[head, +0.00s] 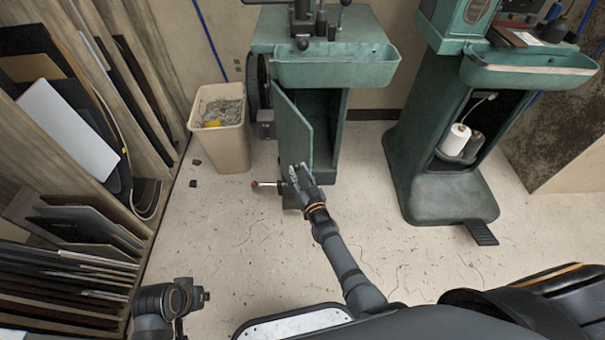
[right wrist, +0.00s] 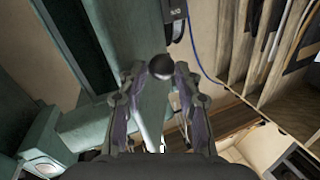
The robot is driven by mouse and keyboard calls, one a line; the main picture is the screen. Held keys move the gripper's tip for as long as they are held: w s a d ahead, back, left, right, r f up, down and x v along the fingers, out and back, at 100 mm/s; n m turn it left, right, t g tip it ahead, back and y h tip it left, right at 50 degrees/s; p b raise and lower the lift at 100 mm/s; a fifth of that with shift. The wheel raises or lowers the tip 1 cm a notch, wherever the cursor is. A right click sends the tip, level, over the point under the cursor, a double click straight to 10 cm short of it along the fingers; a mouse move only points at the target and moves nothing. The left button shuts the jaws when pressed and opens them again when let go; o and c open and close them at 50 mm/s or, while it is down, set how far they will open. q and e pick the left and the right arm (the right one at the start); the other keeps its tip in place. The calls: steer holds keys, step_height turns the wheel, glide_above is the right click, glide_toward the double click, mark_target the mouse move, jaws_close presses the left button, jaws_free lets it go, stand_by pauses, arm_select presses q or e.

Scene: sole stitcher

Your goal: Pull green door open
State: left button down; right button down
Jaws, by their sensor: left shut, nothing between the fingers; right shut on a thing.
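The green door (head: 293,127) is on the front of the left green machine (head: 330,70). It stands ajar, swung out from its left side, and the dark inside of the cabinet (head: 322,115) shows. My right gripper (head: 301,176) is at the lower free edge of the door. In the right wrist view, a black ball knob (right wrist: 160,66) sits between the fingertips, in front of a green panel (right wrist: 151,98), and the fingers are closed on it. My left gripper (head: 202,297) is shut and empty at the lower left, far from the door.
A beige bin (head: 220,140) stands left of the machine. A lever with a red knob (head: 256,184) sticks out low beside the door. A second green machine (head: 430,150) with a foot pedal stands to the right. Shelves of boards (head: 80,235) line the left.

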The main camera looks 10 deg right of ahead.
steer(key=shift+w+a+r, duration=0.1)
steer(key=shift+w+r, duration=0.65)
steer(key=shift+r, duration=0.1)
steer(key=c, duration=1.4)
jaws_free()
steer(key=o, duration=0.8)
steer(key=shift+w+a+f, duration=0.3)
steer(key=shift+w+f, duration=0.2)
steer(key=shift+f, duration=0.1)
steer(key=shift+s, duration=0.1)
steer(key=shift+s+d, duration=0.2)
steer(key=shift+c, duration=1.3)
steer(key=shift+c, duration=0.2)
steer(key=shift+s, duration=0.3)
steer(key=shift+c, duration=0.5)
steer(key=s, duration=0.4)
steer(key=s+d, duration=0.1)
steer(key=s, duration=0.6)
steer(key=shift+s+d+f, duration=0.15)
steer(key=shift+s+d, duration=0.15)
steer(key=shift+d, duration=0.05)
steer(key=c, duration=0.3)
